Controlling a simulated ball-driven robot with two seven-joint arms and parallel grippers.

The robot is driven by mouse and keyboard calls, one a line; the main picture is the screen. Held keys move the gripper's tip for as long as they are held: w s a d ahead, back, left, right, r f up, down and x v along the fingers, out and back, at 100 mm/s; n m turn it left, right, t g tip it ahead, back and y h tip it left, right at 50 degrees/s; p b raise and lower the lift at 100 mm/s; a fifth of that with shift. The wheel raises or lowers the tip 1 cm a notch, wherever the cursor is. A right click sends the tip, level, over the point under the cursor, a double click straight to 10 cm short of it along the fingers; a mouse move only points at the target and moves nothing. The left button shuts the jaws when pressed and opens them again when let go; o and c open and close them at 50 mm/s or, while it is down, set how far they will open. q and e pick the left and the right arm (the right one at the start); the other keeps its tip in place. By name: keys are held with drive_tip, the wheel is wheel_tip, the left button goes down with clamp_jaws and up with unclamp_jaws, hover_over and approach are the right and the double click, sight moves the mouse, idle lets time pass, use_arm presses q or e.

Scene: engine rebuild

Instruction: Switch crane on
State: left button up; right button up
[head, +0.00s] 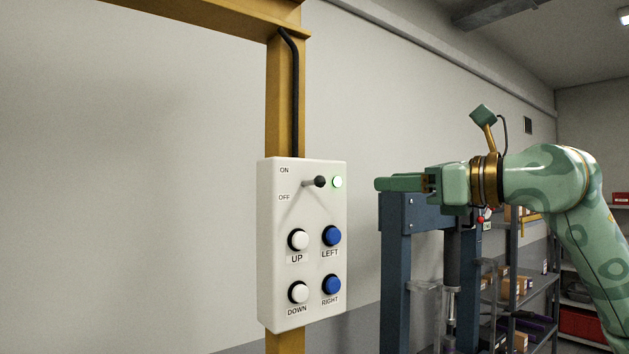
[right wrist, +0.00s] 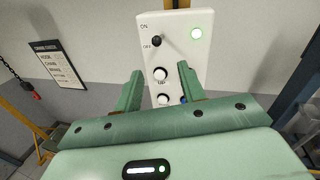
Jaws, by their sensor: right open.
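The crane control box (head: 302,240) is a white panel on a yellow post. Its switch lever (head: 320,181) has a dark ball knob and sticks out between the ON and OFF labels, tilted slightly up. My right gripper (head: 379,184) is to the right of the box, pointing left, apart from the lever. In the right wrist view its two fingers (right wrist: 160,80) are spread with nothing between them. The lever knob (right wrist: 156,41) and lit light (right wrist: 197,34) show beyond the fingertips. My left gripper is out of view.
White UP (head: 298,239) and DOWN buttons and blue LEFT (head: 331,236) and RIGHT buttons sit below the lever. A blue press frame (head: 395,270) stands behind my right gripper. Shelves (head: 530,290) are further back.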

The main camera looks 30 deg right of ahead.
sight(322, 180)
drive_tip(key=p+x, duration=0.1)
drive_tip(key=x, duration=0.2)
drive_tip(key=p+x, duration=0.2)
drive_tip(key=x, duration=0.1)
drive_tip(key=a+r+p+x, duration=0.1)
drive_tip(key=p+x, duration=0.1)
drive_tip(key=x, duration=0.1)
drive_tip(key=shift+s, duration=0.2)
drive_tip(key=p+x, duration=0.1)
drive_tip(key=x, duration=0.2)
drive_tip(key=p+x, duration=0.1)
drive_tip(key=x, duration=0.1)
drive_tip(key=shift+w+d+f+p, duration=0.1)
drive_tip(key=shift+w+f+p, duration=0.2)
drive_tip(key=shift+w, duration=0.1)
drive_tip(key=shift+w+f, duration=0.1)
drive_tip(key=shift+w, duration=0.15)
drive_tip(key=c, duration=0.8)
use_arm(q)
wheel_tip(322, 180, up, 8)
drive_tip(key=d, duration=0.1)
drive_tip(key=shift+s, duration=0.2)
use_arm(e)
clamp_jaws()
